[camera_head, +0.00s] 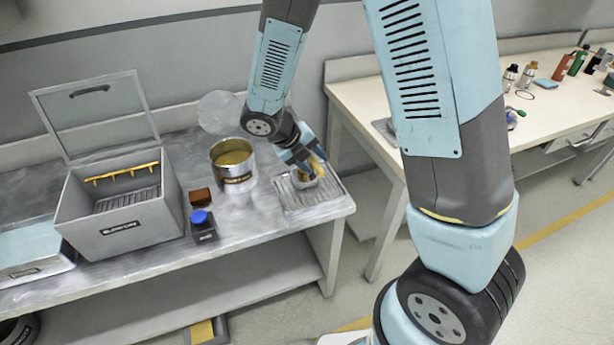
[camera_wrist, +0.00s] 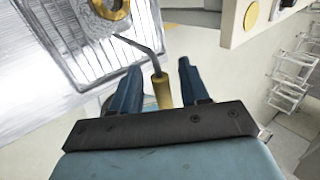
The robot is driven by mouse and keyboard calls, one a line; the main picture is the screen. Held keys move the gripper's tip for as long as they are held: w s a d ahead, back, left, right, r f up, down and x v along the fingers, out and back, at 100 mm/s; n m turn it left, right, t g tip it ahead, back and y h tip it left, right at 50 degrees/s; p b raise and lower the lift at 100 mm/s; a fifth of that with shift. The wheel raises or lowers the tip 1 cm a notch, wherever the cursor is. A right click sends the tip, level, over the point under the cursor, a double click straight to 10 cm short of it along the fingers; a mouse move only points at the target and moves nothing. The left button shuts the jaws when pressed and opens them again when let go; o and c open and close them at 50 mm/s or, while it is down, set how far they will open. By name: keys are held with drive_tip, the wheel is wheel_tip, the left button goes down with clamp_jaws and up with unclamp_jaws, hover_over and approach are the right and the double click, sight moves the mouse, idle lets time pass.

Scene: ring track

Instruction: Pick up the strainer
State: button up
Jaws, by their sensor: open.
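The strainer (camera_wrist: 162,92) shows in the wrist view as a yellow handle on a bent grey rod. The rod runs toward a round grey piece with a yellow ring (camera_wrist: 117,8) on the grooved tray; whether they join is not clear. My gripper (camera_wrist: 160,78) has its two dark blue fingers apart, with the yellow handle between them and a gap on each side. In the head view my gripper (camera_head: 308,164) is low over the tray (camera_head: 325,198) at the right end of the metal table, and it partly hides the strainer.
Left of the tray stand an open can (camera_head: 233,178), a brown block (camera_head: 200,197), a dark bottle with a blue cap (camera_head: 202,225) and a grey open-lidded box (camera_head: 122,228). A beige workbench (camera_head: 440,90) with bottles is to the right, across a gap.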

drive_tip(key=shift+c, duration=0.2)
clamp_jaws()
idle(0.6)
